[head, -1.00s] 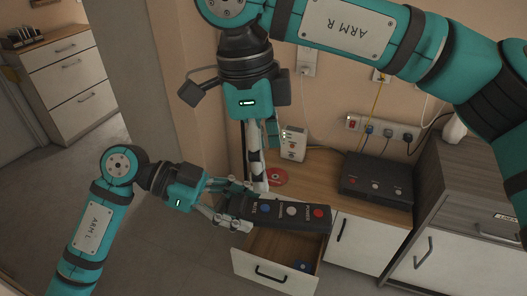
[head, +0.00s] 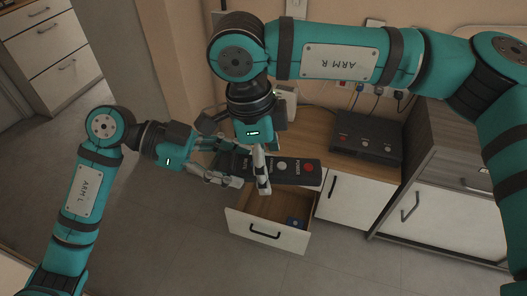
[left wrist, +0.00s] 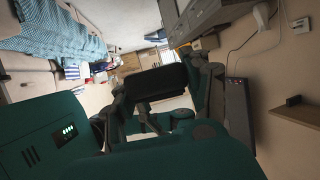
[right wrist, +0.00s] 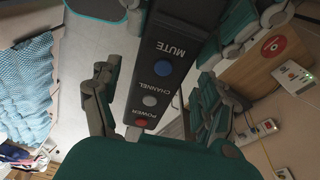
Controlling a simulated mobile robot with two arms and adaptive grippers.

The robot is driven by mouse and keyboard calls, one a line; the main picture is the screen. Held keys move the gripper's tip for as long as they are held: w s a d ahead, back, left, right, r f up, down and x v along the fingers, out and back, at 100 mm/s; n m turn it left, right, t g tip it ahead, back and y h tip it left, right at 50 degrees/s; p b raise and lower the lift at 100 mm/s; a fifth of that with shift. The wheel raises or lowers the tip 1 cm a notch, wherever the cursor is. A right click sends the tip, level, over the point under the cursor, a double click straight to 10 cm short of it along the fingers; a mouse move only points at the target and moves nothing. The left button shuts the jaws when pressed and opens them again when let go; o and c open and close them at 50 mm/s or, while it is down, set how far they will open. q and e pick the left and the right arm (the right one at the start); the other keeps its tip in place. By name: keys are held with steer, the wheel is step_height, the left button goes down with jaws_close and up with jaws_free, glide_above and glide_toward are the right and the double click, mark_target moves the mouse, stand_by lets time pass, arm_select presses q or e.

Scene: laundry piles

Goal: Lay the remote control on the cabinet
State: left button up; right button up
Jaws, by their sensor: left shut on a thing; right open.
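The remote control (head: 295,169) is dark and long, with blue, white and red buttons, and is held level in the air in front of the cabinet (head: 312,130), above its open drawer. My left gripper (head: 224,170) is shut on its left end; the dark remote also shows in the left wrist view (left wrist: 155,84). My right gripper (head: 260,172) is open at the remote's middle. In the right wrist view the remote (right wrist: 160,85), marked MUTE, CHANNEL and POWER, lies between its spread fingers. My right arm hides part of the cabinet top.
A black box (head: 366,138) with buttons stands on the right of the cabinet top. A red disc (right wrist: 273,46) lies on the wood. A grey cabinet (head: 440,205) stands at right.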

steer(key=c, duration=1.3)
arm_select(q)
steer(key=o, duration=1.5)
steer(key=shift+c, duration=0.2)
arm_select(e)
steer(key=shift+c, duration=0.9)
